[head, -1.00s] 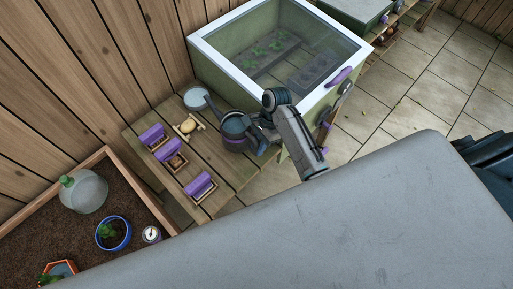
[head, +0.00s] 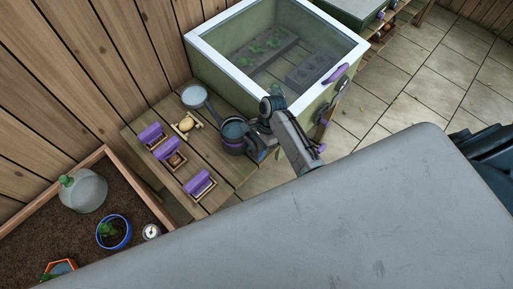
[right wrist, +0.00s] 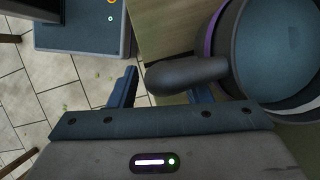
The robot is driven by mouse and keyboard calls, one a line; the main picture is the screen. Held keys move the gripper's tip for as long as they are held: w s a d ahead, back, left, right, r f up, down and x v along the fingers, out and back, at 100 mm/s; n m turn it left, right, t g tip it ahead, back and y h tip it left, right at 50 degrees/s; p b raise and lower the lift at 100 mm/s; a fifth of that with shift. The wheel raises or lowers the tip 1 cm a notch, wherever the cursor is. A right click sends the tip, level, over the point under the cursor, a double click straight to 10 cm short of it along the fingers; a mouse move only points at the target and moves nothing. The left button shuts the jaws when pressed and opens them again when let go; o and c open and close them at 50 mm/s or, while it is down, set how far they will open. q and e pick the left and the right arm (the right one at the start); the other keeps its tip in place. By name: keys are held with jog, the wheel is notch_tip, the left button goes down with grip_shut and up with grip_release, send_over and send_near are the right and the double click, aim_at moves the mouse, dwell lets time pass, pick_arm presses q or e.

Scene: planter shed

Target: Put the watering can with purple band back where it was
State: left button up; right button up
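The watering can with purple band (head: 234,147) stands on the wooden slatted bench in the head view. It is dark grey, and its spout points to the upper left toward a pale round disc (head: 194,97). My right gripper (head: 258,143) is at the can's right side, low by its handle. In the right wrist view the can's body (right wrist: 275,50) fills the upper right, and its dark handle (right wrist: 187,74) reaches across the right finger. My left gripper is not in view.
Purple-topped brushes (head: 199,184) and a small light wooden item (head: 185,123) lie on the bench (head: 217,167) left of the can. A green glass-topped cold frame (head: 230,88) stands close behind. A soil bed (head: 30,232) with pots is at lower left.

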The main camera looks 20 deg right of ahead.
jog(key=b+v, duration=0.2)
jog(key=v, duration=1)
jog(key=shift+b, duration=0.35)
jog(key=shift+r, duration=0.1)
